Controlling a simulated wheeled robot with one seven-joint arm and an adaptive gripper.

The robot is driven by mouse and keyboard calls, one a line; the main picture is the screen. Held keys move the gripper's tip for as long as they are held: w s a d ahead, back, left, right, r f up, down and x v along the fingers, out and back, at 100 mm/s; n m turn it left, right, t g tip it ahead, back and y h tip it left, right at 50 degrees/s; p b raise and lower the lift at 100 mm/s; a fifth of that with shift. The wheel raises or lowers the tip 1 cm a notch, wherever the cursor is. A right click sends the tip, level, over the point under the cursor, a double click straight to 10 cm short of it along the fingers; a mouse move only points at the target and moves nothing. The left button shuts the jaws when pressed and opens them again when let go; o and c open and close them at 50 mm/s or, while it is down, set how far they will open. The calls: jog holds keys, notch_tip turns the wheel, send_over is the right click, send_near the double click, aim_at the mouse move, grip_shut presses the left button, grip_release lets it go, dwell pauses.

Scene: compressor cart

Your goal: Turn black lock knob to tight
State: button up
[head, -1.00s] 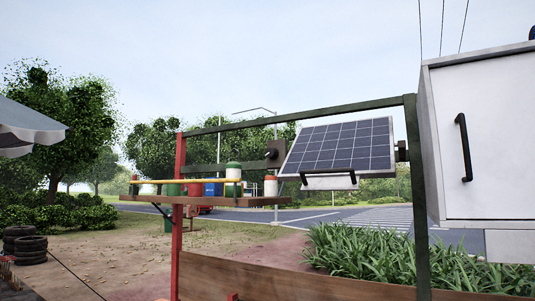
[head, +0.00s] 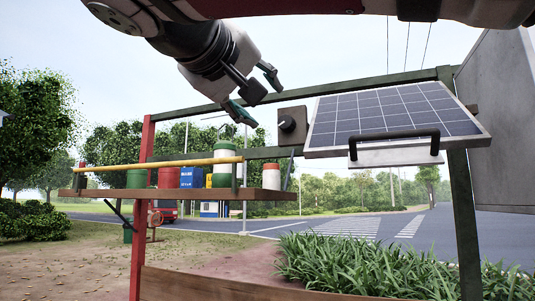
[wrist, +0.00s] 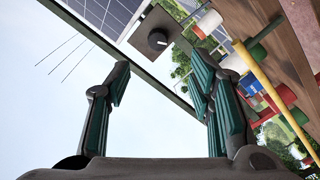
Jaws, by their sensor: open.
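The black lock knob (head: 288,125) sits on a square brown plate (head: 300,113) on the green frame, just left of the solar panel (head: 390,115). It also shows in the wrist view (wrist: 157,39), beyond the fingertips and between their lines. I cannot read any tight mark or the knob's setting. My gripper (head: 256,94) is open and empty, up and left of the knob in the head view and apart from it. The wrist view shows both green-padded fingers (wrist: 160,72) spread wide. The panel is tilted, with a black handle (head: 395,135) at its lower edge.
A wooden shelf (head: 150,193) with a yellow rail (head: 160,163) and several coloured containers stands below and left of my gripper. The green frame bar (head: 375,83) runs behind the gripper and panel. A grey wall (head: 500,110) is at the right. Open air lies left of the knob.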

aim_at(284, 121)
jog(key=x, duration=0.4)
jog(key=p+x, duration=0.1)
jog(key=x, duration=0.8)
jog(key=shift+w+d+r+p, duration=0.1)
jog(key=shift+w+r+p, duration=0.2)
jog(key=shift+w+r, duration=0.05)
jog(key=shift+c, duration=0.4)
grip_shut()
